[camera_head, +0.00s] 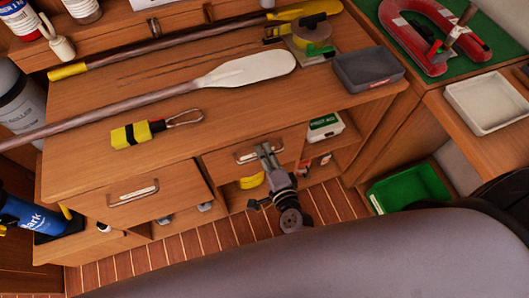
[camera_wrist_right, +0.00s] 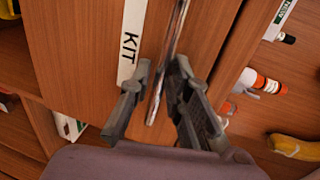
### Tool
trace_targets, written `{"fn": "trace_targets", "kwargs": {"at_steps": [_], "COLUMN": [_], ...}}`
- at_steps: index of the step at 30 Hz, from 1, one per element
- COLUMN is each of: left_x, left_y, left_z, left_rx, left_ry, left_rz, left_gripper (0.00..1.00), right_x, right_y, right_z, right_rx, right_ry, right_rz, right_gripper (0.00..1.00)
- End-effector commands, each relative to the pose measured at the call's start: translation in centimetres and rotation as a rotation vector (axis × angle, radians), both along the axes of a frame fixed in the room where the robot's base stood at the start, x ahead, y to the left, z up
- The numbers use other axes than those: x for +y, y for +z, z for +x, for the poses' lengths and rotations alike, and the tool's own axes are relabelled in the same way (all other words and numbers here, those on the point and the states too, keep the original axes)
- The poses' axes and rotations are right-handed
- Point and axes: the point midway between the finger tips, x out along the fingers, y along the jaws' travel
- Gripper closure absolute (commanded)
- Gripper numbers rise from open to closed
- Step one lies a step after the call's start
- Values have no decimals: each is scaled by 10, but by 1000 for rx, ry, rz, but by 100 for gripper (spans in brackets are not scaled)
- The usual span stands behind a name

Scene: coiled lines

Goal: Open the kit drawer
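The kit drawer (camera_head: 224,168) is the right of two wooden drawer fronts under the worktop, and it looks closed. In the right wrist view, its white KIT label (camera_wrist_right: 131,42) lies beside a metal bar handle (camera_wrist_right: 166,60). The handle also shows in the head view (camera_head: 243,156). My right gripper (camera_head: 266,152) is at the handle's right end. In the right wrist view, its two fingers (camera_wrist_right: 161,72) stand apart with the bar between them; the bar is nearer the right finger, and contact is unclear. My left gripper is not in view.
A left drawer (camera_head: 150,193) has its own handle. Open shelves below hold a first aid box (camera_head: 324,127) and a yellow item (camera_head: 251,181). An oar (camera_head: 245,69), a yellow float (camera_head: 137,133) and a grey tray (camera_head: 368,70) lie on the worktop. A green crate (camera_head: 412,187) stands right.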

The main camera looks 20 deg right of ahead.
Motion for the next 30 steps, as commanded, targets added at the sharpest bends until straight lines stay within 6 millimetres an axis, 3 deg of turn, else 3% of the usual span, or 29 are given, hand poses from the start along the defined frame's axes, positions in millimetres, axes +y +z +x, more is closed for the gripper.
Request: {"fn": "trace_targets", "kwargs": {"at_steps": [9, 17, 30], "left_x": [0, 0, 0], "left_y": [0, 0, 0], "left_z": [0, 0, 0], "left_rx": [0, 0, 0], "left_ry": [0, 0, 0], "left_rz": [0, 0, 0], "left_gripper": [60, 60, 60], "right_x": [0, 0, 0], "right_y": [-1, -1, -1], "right_z": [2, 2, 2], "right_rx": [1, 1, 1], "right_ry": [0, 0, 1], "right_rz": [0, 0, -1], "right_gripper": [83, 100, 100]}}
